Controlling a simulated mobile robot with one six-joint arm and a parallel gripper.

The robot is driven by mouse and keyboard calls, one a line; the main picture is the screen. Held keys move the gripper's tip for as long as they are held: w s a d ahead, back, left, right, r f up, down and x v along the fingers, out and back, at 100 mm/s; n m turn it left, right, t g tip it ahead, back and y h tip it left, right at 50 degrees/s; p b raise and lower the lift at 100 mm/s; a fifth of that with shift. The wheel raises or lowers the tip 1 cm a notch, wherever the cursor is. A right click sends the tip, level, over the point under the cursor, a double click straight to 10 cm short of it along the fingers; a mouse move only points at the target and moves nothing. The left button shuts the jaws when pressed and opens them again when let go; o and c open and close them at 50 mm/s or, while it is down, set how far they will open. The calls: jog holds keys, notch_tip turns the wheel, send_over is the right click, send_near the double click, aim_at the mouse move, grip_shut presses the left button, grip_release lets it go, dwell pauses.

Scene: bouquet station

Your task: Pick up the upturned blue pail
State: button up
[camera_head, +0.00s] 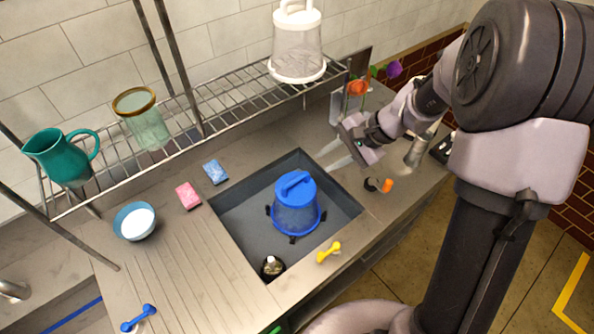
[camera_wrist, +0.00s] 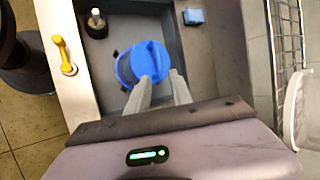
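The upturned blue pail (camera_head: 296,212) stands in the dark sink basin (camera_head: 240,235), its flat blue base with a raised bar facing up. In the wrist view the pail (camera_wrist: 132,62) shows beyond my fingertips, and one finger covers part of it. My gripper (camera_head: 328,160) is over the basin's back right edge, to the right of the pail and apart from it. In the wrist view my gripper's two pale fingers (camera_wrist: 161,76) are spread with a gap between them. Nothing is between them.
A dark bottle (camera_head: 271,267) stands in the basin's front corner. A yellow brush (camera_head: 328,252) lies on the front rim. Pink (camera_head: 188,195) and blue (camera_head: 215,172) sponges lie left of the sink. A wire rack (camera_head: 225,95) with a white bucket (camera_head: 297,50) overhangs the back.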

aim_at(298, 179)
jog(key=b+x, duration=0.1)
jog(key=x, duration=0.4)
jog(key=b+x, duration=0.1)
jog(key=x, duration=0.3)
jog(key=shift+s+a+f, duration=0.15)
jog(key=shift+a+f, duration=0.1)
jog(key=shift+f, duration=0.1)
jog(key=b+x, duration=0.1)
jog(key=x, duration=0.4)
jog(key=shift+d+b, duration=0.2)
jog(key=shift+b, duration=0.1)
grip_shut()
